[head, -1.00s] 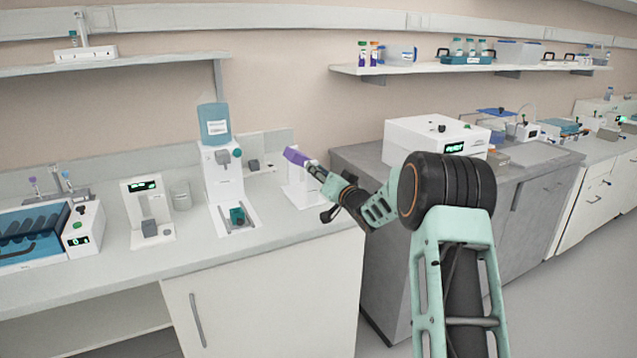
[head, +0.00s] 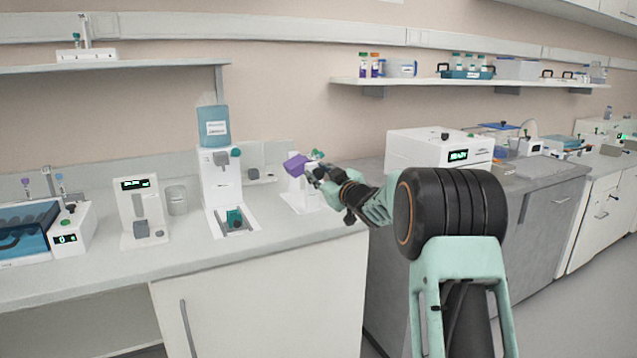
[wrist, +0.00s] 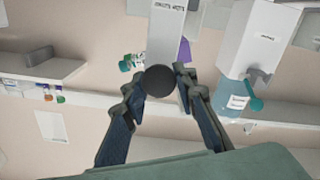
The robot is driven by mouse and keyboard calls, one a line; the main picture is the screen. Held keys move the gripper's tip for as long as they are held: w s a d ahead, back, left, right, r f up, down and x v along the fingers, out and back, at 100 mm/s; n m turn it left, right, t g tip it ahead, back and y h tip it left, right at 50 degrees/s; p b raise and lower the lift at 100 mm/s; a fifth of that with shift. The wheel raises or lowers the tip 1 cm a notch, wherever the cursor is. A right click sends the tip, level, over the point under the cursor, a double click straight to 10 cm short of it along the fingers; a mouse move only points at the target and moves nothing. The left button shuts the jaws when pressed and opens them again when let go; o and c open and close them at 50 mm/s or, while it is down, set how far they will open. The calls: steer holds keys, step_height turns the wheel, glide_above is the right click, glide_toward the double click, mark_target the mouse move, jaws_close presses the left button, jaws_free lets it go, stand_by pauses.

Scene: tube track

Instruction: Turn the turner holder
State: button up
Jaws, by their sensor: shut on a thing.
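The turner is a white stand (head: 301,196) on the left bench. Its holder carries a purple block (head: 296,165), which sits tilted at the upper left. Green-capped pieces (head: 317,155) show at its upper right. My gripper (head: 318,172) is at the holder from the right. In the wrist view my gripper (wrist: 160,84) is shut on a dark round knob (wrist: 158,80). The white post (wrist: 164,30) of the stand shows behind the knob. Green-capped tubes (wrist: 131,62) stick out to its left and a bit of purple (wrist: 184,50) shows at its right. My fingers partly hide the holder.
A white dispenser with a blue bottle (head: 214,126) stands left of the stand. A white box instrument (head: 433,150) is on the grey bench at right. The bench front is clear.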

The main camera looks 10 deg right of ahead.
steer(key=n+b, duration=0.2)
steer(key=n, duration=0.1)
steer(key=n+b, duration=0.2)
steer(key=n, duration=0.1)
steer(key=shift+a+f+n+b, duration=0.1)
steer(key=shift+f+n+b, duration=0.1)
steer(key=shift+n+b, duration=0.15)
steer(key=n+b, duration=0.2)
steer(key=n, duration=0.1)
steer(key=shift+n+b, duration=1.15)
steer(key=shift+n, duration=0.6)
steer(key=o, duration=1.1)
steer(key=shift+s, duration=0.15)
steer(key=v, duration=1.1)
steer(key=shift+s, duration=0.35)
